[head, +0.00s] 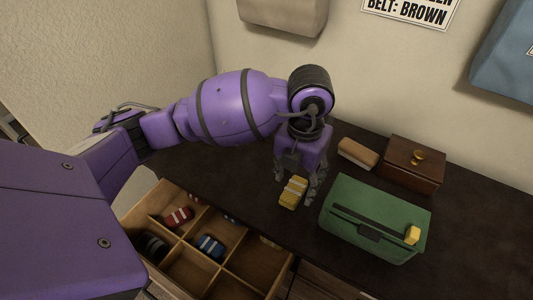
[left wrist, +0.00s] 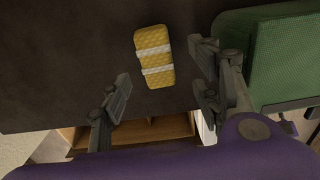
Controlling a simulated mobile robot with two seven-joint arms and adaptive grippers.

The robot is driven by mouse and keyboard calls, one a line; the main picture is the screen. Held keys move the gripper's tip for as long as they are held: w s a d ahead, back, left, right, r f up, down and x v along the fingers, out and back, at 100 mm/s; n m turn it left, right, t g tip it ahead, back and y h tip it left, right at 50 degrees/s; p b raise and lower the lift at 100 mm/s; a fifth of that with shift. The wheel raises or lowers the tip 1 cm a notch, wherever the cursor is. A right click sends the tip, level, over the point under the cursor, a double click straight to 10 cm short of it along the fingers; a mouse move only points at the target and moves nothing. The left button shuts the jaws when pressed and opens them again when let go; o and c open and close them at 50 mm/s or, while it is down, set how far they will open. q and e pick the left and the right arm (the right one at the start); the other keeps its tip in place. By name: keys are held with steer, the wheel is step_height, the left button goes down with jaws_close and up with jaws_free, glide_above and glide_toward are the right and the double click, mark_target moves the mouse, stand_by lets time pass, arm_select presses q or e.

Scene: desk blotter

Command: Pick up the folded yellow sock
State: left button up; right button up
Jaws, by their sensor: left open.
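The folded yellow sock (head: 293,192), with white stripes, lies on the dark desk top beside the green box. It shows whole in the left wrist view (left wrist: 153,56). My left gripper (head: 299,195) points down over the sock in the head view, its fingers at either side. In the left wrist view my left gripper (left wrist: 163,90) is open and empty. There the sock is ahead of the gap between the fingers, and I see no finger touching it. My right gripper is not in view.
A brown box (head: 412,160) and a tan brush-like block (head: 358,153) are behind. An open divided drawer (head: 187,268) holds red socks (head: 178,217) and blue socks (head: 210,246).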

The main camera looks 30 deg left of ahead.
mark_target(295, 188)
arm_select(q)
steer(key=f, duration=0.4)
steer(key=shift+w+a+f, duration=0.2)
steer(key=shift+w, duration=0.1)
steer(key=c, duration=1)
